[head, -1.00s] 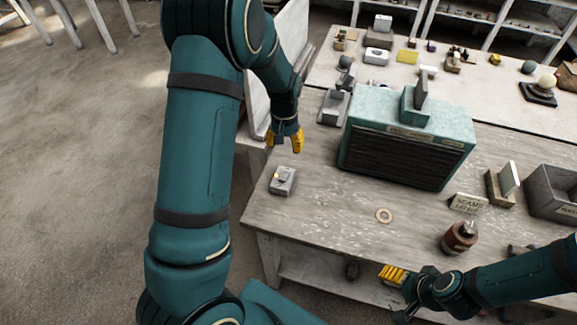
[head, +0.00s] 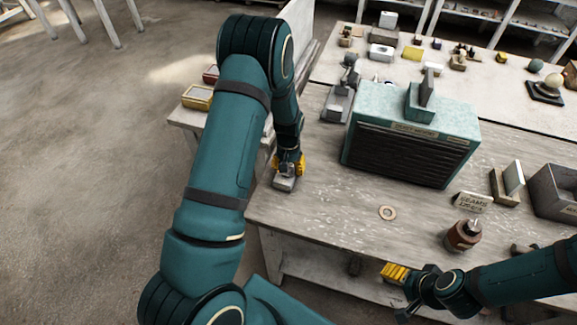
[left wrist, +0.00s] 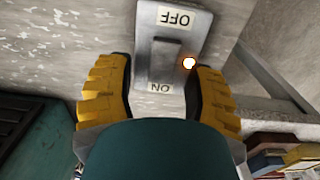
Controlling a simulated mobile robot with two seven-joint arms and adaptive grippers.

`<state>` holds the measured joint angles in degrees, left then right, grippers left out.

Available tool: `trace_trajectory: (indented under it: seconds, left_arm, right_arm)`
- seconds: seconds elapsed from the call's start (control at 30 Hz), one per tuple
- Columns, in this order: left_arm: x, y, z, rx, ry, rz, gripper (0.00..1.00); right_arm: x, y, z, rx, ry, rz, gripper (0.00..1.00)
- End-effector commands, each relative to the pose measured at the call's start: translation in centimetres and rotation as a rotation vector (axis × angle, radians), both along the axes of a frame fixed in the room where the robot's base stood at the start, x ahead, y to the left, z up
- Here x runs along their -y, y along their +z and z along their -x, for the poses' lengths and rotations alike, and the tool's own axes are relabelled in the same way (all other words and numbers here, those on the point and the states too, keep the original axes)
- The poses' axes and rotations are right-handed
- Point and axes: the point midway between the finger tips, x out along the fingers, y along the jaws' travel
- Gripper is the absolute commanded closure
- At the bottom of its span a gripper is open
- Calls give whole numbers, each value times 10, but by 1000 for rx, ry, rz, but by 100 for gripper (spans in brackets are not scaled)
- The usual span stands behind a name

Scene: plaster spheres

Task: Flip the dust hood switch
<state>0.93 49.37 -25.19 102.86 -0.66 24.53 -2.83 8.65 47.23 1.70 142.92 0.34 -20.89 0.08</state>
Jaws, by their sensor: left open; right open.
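The grey switch box (head: 285,184) lies on the workbench near its left front corner. In the left wrist view the switch box (left wrist: 172,22) has an OFF label, an ON label, a grey rocker (left wrist: 172,50) between them and a glowing orange lamp (left wrist: 189,63). I cannot tell which way the rocker is tipped. My left gripper (head: 289,165) is open over the box, its yellow fingers on either side of it in the wrist view; contact is unclear. The teal slatted unit (head: 408,152), seemingly the dust hood, stands to the right. My right gripper (head: 395,273) is open and empty at the bench's front edge.
A grey bin (head: 560,190) is at the far right. A side table with boxes (head: 197,97) is at the left. Bench between box and ring is clear.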

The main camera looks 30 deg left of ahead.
Motion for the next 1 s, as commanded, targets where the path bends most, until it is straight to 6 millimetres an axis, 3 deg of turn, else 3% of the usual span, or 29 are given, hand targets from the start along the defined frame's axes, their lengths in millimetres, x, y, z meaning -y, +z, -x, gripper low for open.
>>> trace_trajectory:
  seconds: [0.13,0.27,0.3,0.67,1.0]
  left_arm:
    - [0,0,0,0,0,0,48]
    - [0,0,0,0,0,0,94]
    - [0,0,0,0,0,0,100]
    - [0,-1,1,16,-1,-5,100]
    - [1,-2,5,240,-1,-58,100]
  right_arm:
    - [0,0,0,0,0,0,27]
    - [0,0,0,0,0,0,27]
    - [0,0,0,0,0,0,27]
    - [0,-3,0,0,0,0,27]
    - [-2,-36,-1,-1,-1,6,27]
